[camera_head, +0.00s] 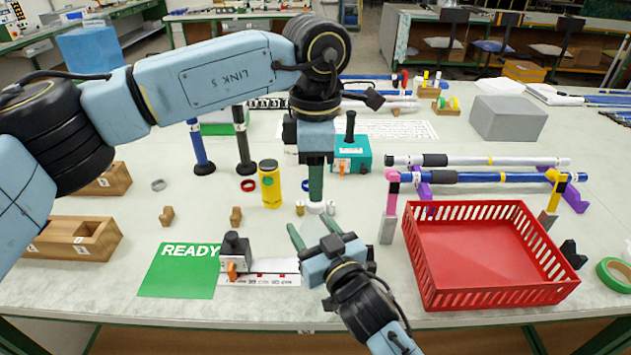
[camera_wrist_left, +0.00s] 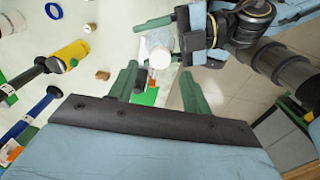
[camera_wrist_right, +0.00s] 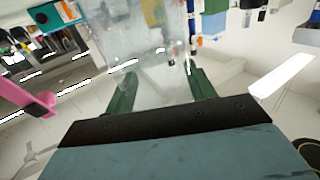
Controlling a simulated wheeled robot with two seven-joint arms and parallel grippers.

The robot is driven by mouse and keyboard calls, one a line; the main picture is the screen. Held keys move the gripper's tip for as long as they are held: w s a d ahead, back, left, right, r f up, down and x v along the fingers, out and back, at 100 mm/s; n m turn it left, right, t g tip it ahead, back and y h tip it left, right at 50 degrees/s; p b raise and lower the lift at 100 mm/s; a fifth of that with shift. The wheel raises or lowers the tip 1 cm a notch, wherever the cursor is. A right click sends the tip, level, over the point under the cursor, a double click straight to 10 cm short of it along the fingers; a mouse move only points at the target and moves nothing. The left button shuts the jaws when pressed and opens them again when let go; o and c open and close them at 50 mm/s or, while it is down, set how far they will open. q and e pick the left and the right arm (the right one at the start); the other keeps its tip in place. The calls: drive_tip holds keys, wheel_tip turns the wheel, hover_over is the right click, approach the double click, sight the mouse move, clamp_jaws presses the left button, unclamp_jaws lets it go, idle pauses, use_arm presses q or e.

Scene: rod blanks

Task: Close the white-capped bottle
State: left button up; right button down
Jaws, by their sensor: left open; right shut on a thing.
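The bottle (camera_wrist_right: 150,70) is clear and see-through. It stands between the fingers of my right gripper (camera_head: 310,226), which is shut on it above the table's front middle; in the head view its body is hard to make out. A white cap (camera_head: 315,207) shows at its top; the left wrist view shows it (camera_wrist_left: 160,58) from above. I cannot tell whether the cap is seated. My left gripper (camera_head: 315,200) points down just above the cap. Its jaws are open, and in the left wrist view the cap lies between its two green fingers (camera_wrist_left: 157,76).
A green READY mat (camera_head: 165,275) with a dark clamp (camera_head: 234,252) lies left of the bottle. A red basket (camera_head: 490,300) stands at right. A yellow cylinder (camera_head: 270,188) and a teal box (camera_head: 350,160) stand behind.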

use_arm(q)
drive_tip(key=shift+c, duration=0.3)
drive_tip(key=n, duration=0.1)
drive_tip(key=r+n, duration=0.1)
drive_tip(key=n, duration=0.1)
drive_tip(key=shift+r+n, duration=0.25)
drive_tip(key=shift+n, duration=0.05)
wheel_tip(320, 180, up, 2)
drive_tip(key=n, duration=0.5)
drive_tip(key=shift+f, duration=4.05)
clamp_jaws()
drive_tip(key=shift+o, duration=0.7)
unclamp_jaws()
